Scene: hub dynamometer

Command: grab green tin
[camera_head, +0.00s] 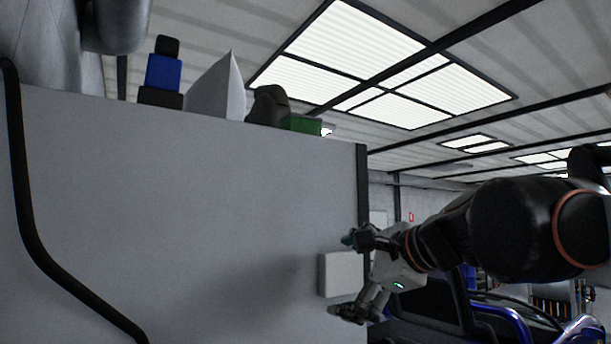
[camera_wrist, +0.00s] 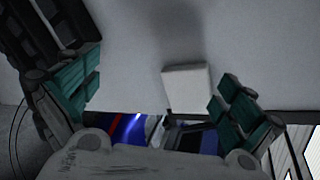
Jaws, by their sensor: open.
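The green tin (camera_head: 304,124) shows in the head view as a small green block at the top edge of a large grey surface (camera_head: 170,200). It sits just right of a dark lumpy object and partly behind the edge. My gripper (camera_head: 345,275) is open at the right edge of the grey surface, well below and right of the tin. A white block (camera_head: 338,274) is beside the fingers in the head view. In the wrist view this block (camera_wrist: 187,88) lies between the open teal-padded fingers, and the green tin is not visible. I cannot tell if the fingers touch the block.
Along the top edge, left of the tin, stand the dark object (camera_head: 267,104), a pale wedge (camera_head: 218,88) and a blue and black object (camera_head: 164,74). A black cable (camera_head: 40,255) runs down the left. A blue machine (camera_head: 500,312) is at the lower right. The middle of the grey surface is bare.

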